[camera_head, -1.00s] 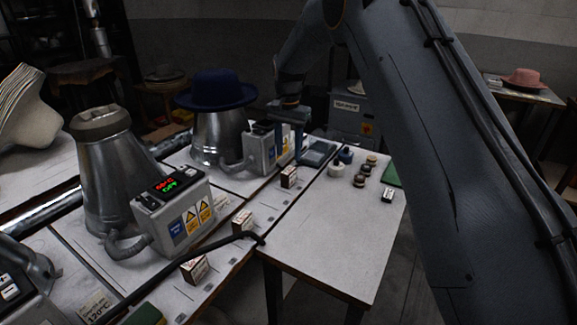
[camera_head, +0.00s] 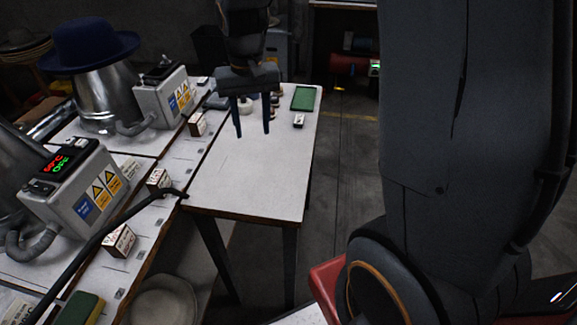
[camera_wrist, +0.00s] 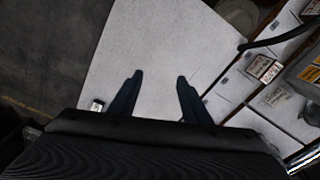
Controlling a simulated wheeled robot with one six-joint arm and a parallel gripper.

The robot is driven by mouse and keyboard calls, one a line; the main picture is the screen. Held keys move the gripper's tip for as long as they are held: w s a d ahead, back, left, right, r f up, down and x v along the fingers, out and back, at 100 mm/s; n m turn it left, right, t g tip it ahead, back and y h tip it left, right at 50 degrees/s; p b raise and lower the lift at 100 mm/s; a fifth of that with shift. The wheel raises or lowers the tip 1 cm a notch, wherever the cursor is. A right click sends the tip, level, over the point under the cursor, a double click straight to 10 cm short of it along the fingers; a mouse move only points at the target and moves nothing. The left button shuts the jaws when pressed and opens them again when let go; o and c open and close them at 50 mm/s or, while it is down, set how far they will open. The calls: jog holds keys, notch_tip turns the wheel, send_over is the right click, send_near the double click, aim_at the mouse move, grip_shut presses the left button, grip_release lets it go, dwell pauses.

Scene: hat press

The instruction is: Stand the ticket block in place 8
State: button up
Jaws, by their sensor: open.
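Small white ticket blocks with red-brown edges and print stand along the strip at the bench edge in the head view: a far one (camera_head: 197,124), a middle one (camera_head: 159,181) and a near one (camera_head: 120,240). One block also shows in the wrist view (camera_wrist: 270,74). Place numbers are too small to read, so I cannot tell which is place 8. My gripper (camera_head: 253,134) is open and empty above the white side table (camera_head: 245,180), fingers pointing down. In the wrist view, only bare tabletop shows between its fingertips (camera_wrist: 160,75).
A small black-and-white block (camera_head: 299,121) and a green tray (camera_head: 303,98) are on the table's right side. Several small round items (camera_head: 274,100) stand behind my gripper. A black cable (camera_head: 110,228) crosses the strip. Grey control boxes (camera_head: 75,184) stand left.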

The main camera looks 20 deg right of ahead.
jog(key=s+d+f+n, duration=0.1)
jog(key=s, duration=0.6)
jog(key=s+d+f+n, duration=0.1)
jog(key=s+d, duration=0.1)
jog(key=s, duration=0.6)
jog(key=shift+f, duration=0.25)
